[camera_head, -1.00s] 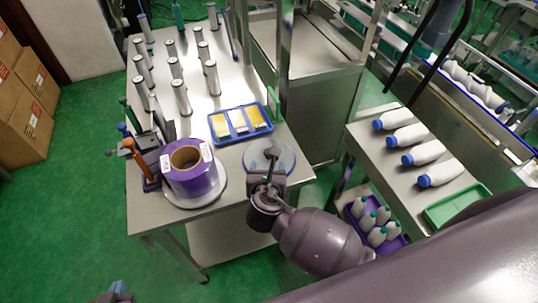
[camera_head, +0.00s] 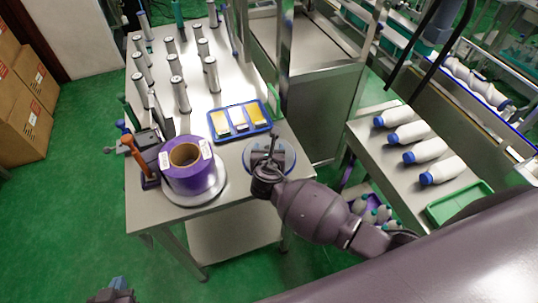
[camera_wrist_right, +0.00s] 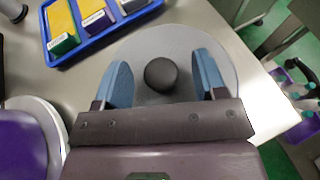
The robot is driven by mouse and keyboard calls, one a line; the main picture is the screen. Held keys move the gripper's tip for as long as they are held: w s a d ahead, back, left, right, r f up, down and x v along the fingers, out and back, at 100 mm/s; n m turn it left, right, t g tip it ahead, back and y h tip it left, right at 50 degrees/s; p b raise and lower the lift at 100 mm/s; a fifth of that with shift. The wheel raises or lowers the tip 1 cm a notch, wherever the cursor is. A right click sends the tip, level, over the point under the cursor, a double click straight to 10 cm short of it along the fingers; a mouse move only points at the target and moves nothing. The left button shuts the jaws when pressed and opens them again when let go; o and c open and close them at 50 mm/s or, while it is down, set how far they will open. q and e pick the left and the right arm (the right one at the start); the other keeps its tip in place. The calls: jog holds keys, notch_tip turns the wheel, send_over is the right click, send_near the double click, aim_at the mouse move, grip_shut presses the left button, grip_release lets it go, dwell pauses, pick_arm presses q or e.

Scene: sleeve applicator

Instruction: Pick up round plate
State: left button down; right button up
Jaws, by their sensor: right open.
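The round plate (camera_wrist_right: 170,45) is a flat, pale grey disc with a black knob (camera_wrist_right: 160,74) at its middle. It lies on the metal table near its front right corner, and it also shows in the head view (camera_head: 288,157), partly hidden by my right gripper (camera_head: 272,152). In the right wrist view my right gripper (camera_wrist_right: 160,82) is open, with its blue fingers on either side of the knob and apart from it. My left gripper (camera_head: 112,292) is at the bottom left edge of the head view, away from the table; its jaws are unclear.
A purple roll (camera_head: 190,170) on a round base stands left of the plate. A blue tray (camera_head: 238,133) with yellow and white pieces lies just behind it. Several silver cylinders (camera_head: 180,95) stand farther back. White bottles (camera_head: 425,151) lie on the right table.

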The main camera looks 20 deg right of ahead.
jog(key=c, duration=1.1)
